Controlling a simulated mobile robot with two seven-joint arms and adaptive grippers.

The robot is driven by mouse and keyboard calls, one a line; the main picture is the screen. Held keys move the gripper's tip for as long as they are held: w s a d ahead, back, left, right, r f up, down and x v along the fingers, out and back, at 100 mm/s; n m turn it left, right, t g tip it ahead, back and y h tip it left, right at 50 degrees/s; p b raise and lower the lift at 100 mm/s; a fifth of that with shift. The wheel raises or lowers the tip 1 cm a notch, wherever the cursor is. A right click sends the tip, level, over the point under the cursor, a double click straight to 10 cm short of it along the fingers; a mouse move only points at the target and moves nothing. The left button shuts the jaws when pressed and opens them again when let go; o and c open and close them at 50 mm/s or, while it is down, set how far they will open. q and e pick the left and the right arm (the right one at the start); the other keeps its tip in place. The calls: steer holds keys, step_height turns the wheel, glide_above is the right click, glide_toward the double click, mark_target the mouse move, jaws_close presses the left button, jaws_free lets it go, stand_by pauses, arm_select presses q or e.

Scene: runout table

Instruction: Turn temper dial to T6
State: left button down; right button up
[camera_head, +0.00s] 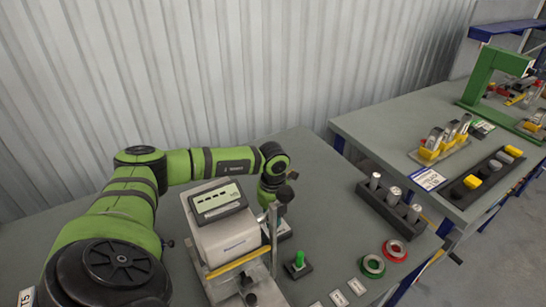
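I cannot identify a temper dial with certainty. A small green knob (299,259) stands upright on a black base at the front of the grey table, right of a light grey boxy machine (226,238). A white card marked T5 (27,298) shows at the lower left edge; I see no T6 mark. My green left arm comes in from the left and reaches behind the machine. Its wrist end is right of the machine's top, and the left gripper (281,196) points down there, small and partly hidden; its fingers cannot be made out. My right gripper is not in view.
Red (394,250) and green (373,266) rings lie near the table's front right. Small white labels (338,298) lie along the front. A black block with metal cylinders (392,203) stands at the right edge. A second table (395,127) holds a green press (483,80).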

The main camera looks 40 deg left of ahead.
arm_select(q)
steer(key=shift+w+m, duration=0.1)
steer(key=shift+m, duration=0.3)
steer(key=shift+r, duration=0.1)
steer(key=c, duration=1.2)
jaws_free()
steer(key=shift+o, duration=0.3)
step_height(320, 180, up, 12)
